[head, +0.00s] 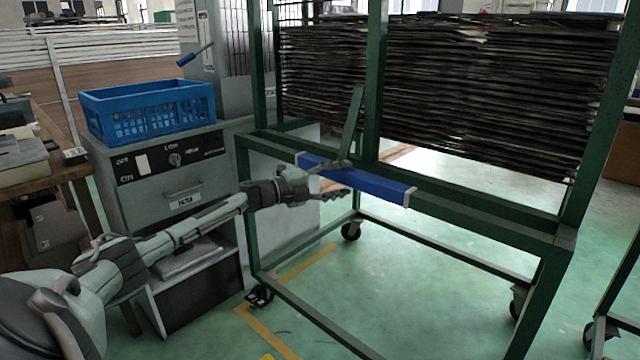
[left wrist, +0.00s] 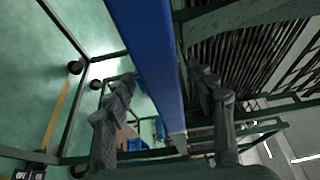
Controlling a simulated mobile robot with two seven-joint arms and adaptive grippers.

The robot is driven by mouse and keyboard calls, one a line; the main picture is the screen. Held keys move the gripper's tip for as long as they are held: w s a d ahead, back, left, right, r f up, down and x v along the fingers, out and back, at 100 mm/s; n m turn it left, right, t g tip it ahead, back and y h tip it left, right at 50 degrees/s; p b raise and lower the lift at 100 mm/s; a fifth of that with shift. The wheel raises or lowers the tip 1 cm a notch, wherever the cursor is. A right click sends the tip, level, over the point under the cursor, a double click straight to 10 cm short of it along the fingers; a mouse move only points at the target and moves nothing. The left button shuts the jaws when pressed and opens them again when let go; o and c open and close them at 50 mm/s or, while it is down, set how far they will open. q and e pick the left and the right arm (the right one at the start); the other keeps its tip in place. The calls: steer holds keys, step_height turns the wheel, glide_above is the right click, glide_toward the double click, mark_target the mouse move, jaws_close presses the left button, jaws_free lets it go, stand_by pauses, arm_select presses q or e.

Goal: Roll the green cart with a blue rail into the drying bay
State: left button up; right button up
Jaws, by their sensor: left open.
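The green cart (head: 480,221) stands in the middle and right of the head view, a tall frame on castors with dark stacked panels (head: 450,90) on it. Its blue rail (head: 375,188) runs along the near upper beam, with pale end pieces. My left gripper (head: 343,178) is at the left part of the rail, its fingers open above and below it. In the left wrist view, the rail (left wrist: 148,45) passes between the open fingers (left wrist: 161,75). I cannot tell whether either finger touches it. My right gripper is not in view.
A grey cabinet (head: 165,185) with a blue crate (head: 150,108) on top stands close at the cart's left. Another green frame (head: 607,300) on castors shows at the right edge. Yellow floor lines (head: 265,330) run under the cart. Green floor (head: 420,290) is clear beneath it.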

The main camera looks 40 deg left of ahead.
arm_select(q)
steer(key=v, duration=0.9)
steer(key=shift+s, duration=0.4)
steer(key=shift+a, duration=0.15)
